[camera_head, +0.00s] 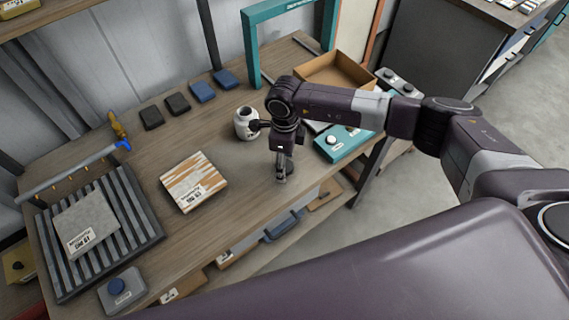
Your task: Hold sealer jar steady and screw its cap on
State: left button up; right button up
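A white sealer jar (242,126) with a dark, uncapped mouth stands upright on the wooden workbench, near its middle. My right arm reaches in from the right. Its gripper (281,177) points down over the bench, to the right of the jar and nearer the front edge. A dark part of my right wrist lies close to the jar's right side; I cannot tell whether it touches. The gripper's fingers are small and seen edge-on, so their opening is unclear. I cannot make out a loose cap. My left gripper is out of view.
A teal box (346,144) with a white round knob and a cardboard tray (337,75) lie right of my wrist. A streaked panel (194,182), a slatted rack (139,231) and several dark blocks lie left. Bare wood surrounds the panel.

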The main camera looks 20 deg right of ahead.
jog(key=c, duration=0.9)
jog(key=shift+o, duration=0.2)
jog(key=shift+r, duration=0.1)
notch_tip(320, 180, up, 20)
jog(key=b, duration=0.5)
jog(key=shift+b, duration=0.3)
